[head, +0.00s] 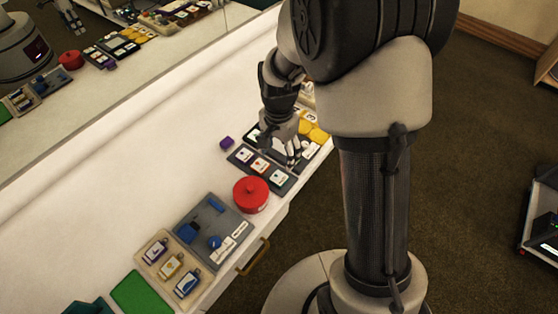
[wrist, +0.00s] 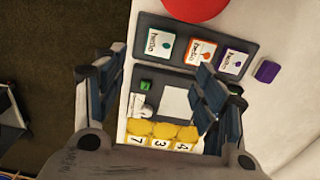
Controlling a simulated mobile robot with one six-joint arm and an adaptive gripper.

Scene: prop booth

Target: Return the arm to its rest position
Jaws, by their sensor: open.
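My gripper (head: 287,150) hangs over the far part of the white counter (head: 90,196), above dark trays of small items. In the wrist view my gripper (wrist: 157,100) has its two fingers wide apart, with nothing held between them. Below the fingers is a dark tray (wrist: 172,79) with a green block (wrist: 145,85) and a white card (wrist: 174,104). My arm reaches down from the upper middle of the head view and hides part of the counter's far end.
A card tray (head: 273,182), a red round container (head: 251,194), a grey tray (head: 209,214) and a green mat (head: 142,292) line the counter's front. A purple block (head: 226,143) lies behind the trays. Yellow pieces (wrist: 161,132) are near the fingers. A mirror (head: 120,70) runs behind the counter.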

